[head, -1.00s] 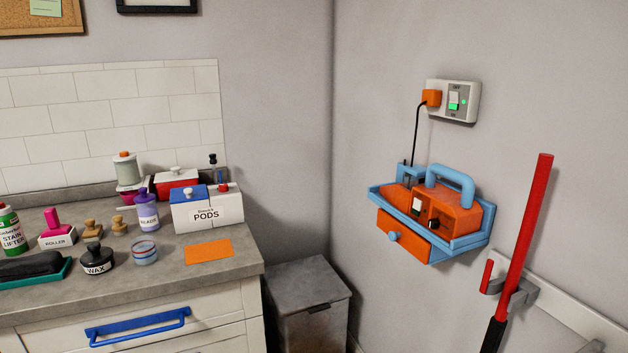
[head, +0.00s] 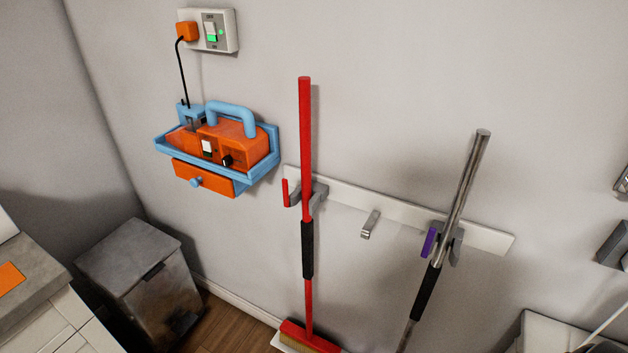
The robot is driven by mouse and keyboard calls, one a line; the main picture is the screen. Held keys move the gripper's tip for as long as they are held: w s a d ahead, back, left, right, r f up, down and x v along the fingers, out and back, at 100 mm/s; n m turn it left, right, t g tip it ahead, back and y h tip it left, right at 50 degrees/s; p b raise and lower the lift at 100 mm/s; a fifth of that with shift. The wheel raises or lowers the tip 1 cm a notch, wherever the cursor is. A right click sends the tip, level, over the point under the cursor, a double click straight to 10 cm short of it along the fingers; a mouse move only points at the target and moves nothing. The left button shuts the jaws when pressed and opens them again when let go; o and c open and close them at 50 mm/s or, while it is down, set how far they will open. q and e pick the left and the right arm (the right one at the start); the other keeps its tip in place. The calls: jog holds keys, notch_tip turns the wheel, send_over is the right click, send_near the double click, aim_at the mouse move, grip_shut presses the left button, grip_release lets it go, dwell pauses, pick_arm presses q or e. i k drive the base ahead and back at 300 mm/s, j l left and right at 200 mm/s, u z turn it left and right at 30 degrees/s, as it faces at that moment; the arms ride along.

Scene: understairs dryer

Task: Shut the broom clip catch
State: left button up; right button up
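The red broom (head: 306,150) stands upright against the right wall in a grey clip (head: 318,198) at the left of a white rail. A red catch lever (head: 285,192) sticks up at the clip's left arm, apart from the handle and not across its front. A second clip (head: 455,245) further right holds a grey-handled tool (head: 464,180), leaning a little. A purple catch piece (head: 429,242) sits at that clip's left side; whether it is latched I cannot tell. Neither of my grippers is in view.
The rail (head: 345,195) has an empty grey hook (head: 369,224) between the clips. A blue shelf (head: 262,168) with an orange device hangs left, below a wall socket (head: 220,30). A grey bin (head: 140,270) stands in the corner. Dark grey parts at the right edge are cut off.

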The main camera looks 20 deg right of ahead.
aim_at(285, 182)
jog(key=i+j+z, duration=0.1)
jog(key=z, duration=0.3)
jog(key=i+j+z, duration=0.1)
jog(key=z, duration=0.3)
